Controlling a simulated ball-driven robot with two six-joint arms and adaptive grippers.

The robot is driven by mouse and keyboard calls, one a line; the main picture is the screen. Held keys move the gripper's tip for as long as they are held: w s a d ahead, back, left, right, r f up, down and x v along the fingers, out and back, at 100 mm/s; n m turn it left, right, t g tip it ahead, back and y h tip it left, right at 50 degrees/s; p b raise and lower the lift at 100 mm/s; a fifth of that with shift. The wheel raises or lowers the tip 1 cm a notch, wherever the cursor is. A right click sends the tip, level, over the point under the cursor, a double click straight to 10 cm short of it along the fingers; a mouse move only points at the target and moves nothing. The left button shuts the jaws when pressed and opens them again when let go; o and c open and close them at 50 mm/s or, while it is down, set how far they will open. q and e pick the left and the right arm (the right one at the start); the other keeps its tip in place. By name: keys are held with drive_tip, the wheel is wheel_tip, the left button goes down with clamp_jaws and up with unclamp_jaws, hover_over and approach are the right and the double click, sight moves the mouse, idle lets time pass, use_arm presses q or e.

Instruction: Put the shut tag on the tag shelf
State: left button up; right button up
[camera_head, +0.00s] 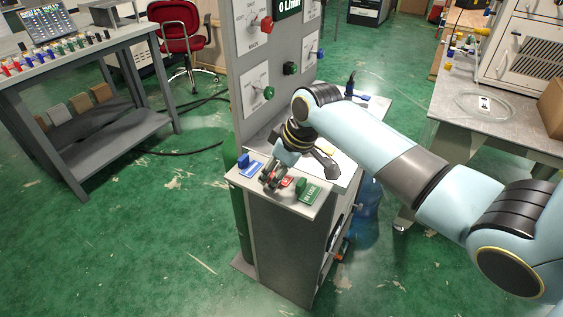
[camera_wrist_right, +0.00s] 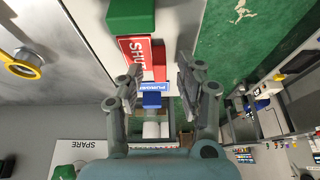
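The red shut tag (camera_wrist_right: 133,52) lies on a light grey ledge (camera_head: 303,211) at the left end of the panel cabinet, with a red block-shaped handle (camera_wrist_right: 159,62). In the head view the tag (camera_head: 287,182) is partly hidden by my right gripper (camera_head: 269,182). In the right wrist view my right gripper (camera_wrist_right: 160,70) is open, its fingers apart, with the red handle showing between and just beyond the tips; contact cannot be told. A blue purging tag (camera_head: 250,167) and a green in-use tag (camera_head: 309,192) lie on either side. My left gripper is out of view.
The upright panel (camera_head: 240,60) with knobs rises behind the ledge. A grey workbench (camera_head: 100,48) with small coloured items stands at left. A table (camera_head: 480,125) stands at right. A red chair (camera_head: 182,30) is at the back. Green floor is clear in front.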

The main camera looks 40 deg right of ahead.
drive_tip(key=v, duration=1.1)
drive_tip(key=shift+s+r, duration=0.25)
drive_tip(key=shift+r, duration=0.05)
